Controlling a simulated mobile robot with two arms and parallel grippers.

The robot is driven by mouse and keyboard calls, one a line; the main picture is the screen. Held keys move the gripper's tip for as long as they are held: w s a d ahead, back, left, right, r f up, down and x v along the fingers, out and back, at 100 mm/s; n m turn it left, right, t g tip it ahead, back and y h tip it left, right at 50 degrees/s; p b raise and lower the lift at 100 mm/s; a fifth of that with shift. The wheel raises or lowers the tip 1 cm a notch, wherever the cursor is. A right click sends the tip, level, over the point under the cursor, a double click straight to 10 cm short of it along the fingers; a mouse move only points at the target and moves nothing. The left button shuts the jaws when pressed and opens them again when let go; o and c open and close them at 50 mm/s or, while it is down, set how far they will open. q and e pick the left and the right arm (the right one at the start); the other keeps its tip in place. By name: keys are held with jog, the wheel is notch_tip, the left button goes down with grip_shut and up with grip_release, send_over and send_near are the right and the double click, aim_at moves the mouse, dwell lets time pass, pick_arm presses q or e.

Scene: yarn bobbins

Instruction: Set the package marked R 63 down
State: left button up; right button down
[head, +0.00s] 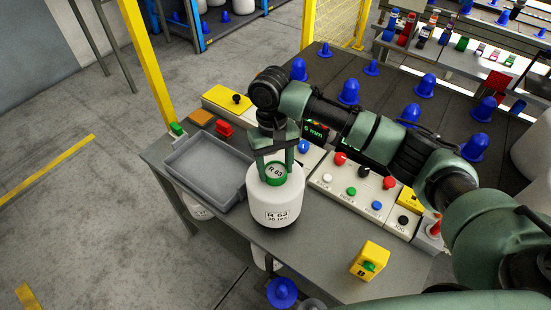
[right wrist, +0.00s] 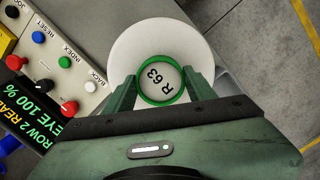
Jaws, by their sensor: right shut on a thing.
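The package marked R 63 (head: 274,207) is a white, round-shouldered bobbin package with a green-rimmed top that carries the label. It is upright at the table's front edge, right of the grey tray. My right gripper (head: 273,165) comes from above and is shut on its green top. In the right wrist view, the fingers (right wrist: 160,88) stand on both sides of the green ring, with the white package (right wrist: 160,42) beneath. I cannot tell whether its base touches the table (head: 312,262). My left gripper is not in view.
An empty grey tray (head: 185,191) lies left of the package. A control panel with coloured buttons (head: 352,187) is behind and right of it. A yellow box with a green button (head: 370,261) stands at the front right. Blue cones (head: 349,92) stand on the dark surface behind.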

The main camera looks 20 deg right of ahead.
jog(key=shift+f, duration=1.85)
jog(key=c, duration=0.5)
grip_release()
jog(key=shift+f, duration=0.15)
jog(key=shift+s, duration=0.1)
jog(key=r, duration=0.3)
jog(key=w+r+b, duration=0.1)
jog(key=r, duration=0.6)
jog(key=shift+w+a+r+b, duration=0.1)
jog(key=shift+w+r+b, duration=0.1)
jog(key=shift+r+b, duration=0.2)
jog(key=shift+r, duration=0.7)
